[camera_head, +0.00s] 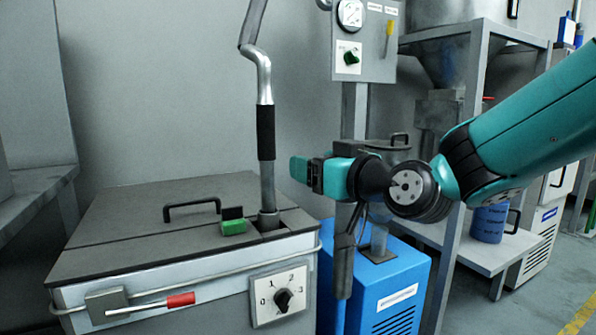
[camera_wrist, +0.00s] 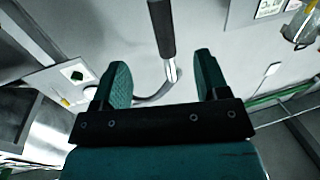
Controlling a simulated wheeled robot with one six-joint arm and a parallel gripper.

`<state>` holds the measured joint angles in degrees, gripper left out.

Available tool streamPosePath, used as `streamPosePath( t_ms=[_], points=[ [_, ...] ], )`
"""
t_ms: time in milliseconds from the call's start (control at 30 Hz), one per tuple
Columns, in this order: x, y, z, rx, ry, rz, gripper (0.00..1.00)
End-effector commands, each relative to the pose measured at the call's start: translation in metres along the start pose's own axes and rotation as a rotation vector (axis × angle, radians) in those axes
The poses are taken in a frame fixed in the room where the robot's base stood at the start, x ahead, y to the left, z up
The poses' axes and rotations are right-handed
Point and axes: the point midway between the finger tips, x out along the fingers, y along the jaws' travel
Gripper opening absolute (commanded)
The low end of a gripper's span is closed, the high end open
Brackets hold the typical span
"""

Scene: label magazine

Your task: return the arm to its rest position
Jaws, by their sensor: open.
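My gripper (camera_head: 300,170) is at the end of my teal arm, in the middle of the head view. It points left, toward the upright lever with the black grip (camera_head: 266,132), and hangs above the grey machine's right edge. In the wrist view my gripper (camera_wrist: 160,84) shows two teal fingers spread apart with nothing between them. The lever's black grip (camera_wrist: 161,28) shows beyond the fingertips, apart from them. In the head view a gap also shows between the fingers and the lever.
The grey machine (camera_head: 130,240) has a lid handle, a green block (camera_head: 233,227), a red-gripped latch (camera_head: 180,300) and a dial (camera_head: 282,300). A blue unit (camera_head: 400,300) stands below my arm. A gauge panel (camera_head: 365,40) and a metal frame (camera_head: 462,120) stand behind.

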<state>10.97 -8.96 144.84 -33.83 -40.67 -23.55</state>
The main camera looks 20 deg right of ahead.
Motion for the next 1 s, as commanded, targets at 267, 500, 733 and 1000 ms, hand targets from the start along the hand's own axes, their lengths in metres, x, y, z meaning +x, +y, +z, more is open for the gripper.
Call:
streamPosePath(
  t_ms=[267,500,733,1000],
  points=[
    [-0.001,-0.015,0.010,0.013,-0.060,-0.050,0.68],
    [-0.043,-0.103,0.079,0.067,-0.548,-0.344,0.68],
    [-0.123,-0.147,0.128,0.041,-1.035,-0.503,0.68],
    [-0.191,-0.153,0.120,-0.029,-1.390,-0.538,0.68]
  ],
)
